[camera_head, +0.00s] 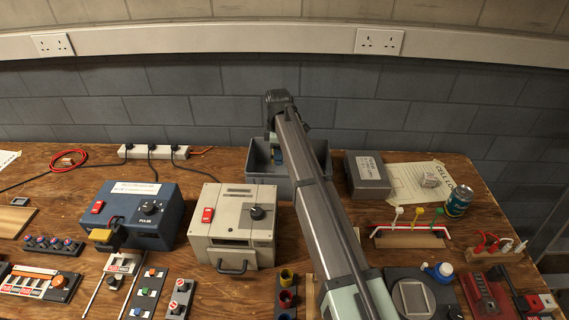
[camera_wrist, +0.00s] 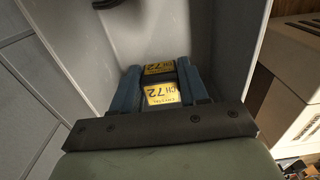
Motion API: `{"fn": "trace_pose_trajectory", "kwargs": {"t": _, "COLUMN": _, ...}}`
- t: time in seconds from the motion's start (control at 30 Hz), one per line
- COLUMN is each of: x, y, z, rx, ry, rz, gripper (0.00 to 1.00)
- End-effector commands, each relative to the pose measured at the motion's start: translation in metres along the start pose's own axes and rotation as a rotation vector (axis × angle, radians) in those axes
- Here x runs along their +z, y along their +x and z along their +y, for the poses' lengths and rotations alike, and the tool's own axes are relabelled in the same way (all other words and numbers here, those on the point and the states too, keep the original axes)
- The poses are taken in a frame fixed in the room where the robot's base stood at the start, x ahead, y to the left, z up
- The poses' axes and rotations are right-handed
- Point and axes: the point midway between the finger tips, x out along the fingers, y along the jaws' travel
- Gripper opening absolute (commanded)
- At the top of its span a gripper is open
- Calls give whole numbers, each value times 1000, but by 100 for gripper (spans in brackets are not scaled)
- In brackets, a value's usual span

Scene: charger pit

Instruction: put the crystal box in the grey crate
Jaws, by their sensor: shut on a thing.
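The crystal box (camera_wrist: 160,92) is small, with a yellow and white label reading 72 upside down in the wrist view. My gripper (camera_wrist: 160,80) is shut on it, one blue finger on each side. The grey crate (camera_head: 268,185) stands at the back middle of the bench against the wall. In the head view my gripper (camera_head: 277,155) reaches down within the crate's opening, and my arm hides part of the crate. In the wrist view the crate's pale walls (camera_wrist: 228,45) surround the box. I cannot tell whether the box touches the crate floor.
A cream instrument (camera_head: 232,225) and a blue instrument (camera_head: 135,215) stand to the crate's front left. A grey case (camera_head: 367,175) sits close to its right, by a paper sheet and a can (camera_head: 458,201). A white power strip (camera_head: 153,152) lies to the left.

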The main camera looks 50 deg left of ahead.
Motion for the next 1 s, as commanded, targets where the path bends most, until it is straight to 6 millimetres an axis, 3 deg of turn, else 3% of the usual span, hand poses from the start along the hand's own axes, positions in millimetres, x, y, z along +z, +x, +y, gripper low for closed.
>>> {"fn": "trace_pose_trajectory", "kwargs": {"t": 0.3, "x": 0, "y": 48, "z": -1, "rx": -2, "ry": 1, "rz": -1, "gripper": 15}}
{"fn": "trace_pose_trajectory", "kwargs": {"t": 0.73, "x": 0, "y": 89, "z": 0, "rx": -1, "ry": 1, "rz": 0, "gripper": 15}}
{"fn": "trace_pose_trajectory", "kwargs": {"t": 1.0, "x": 0, "y": 93, "z": 0, "rx": -1, "ry": 1, "rz": 0, "gripper": 15}}
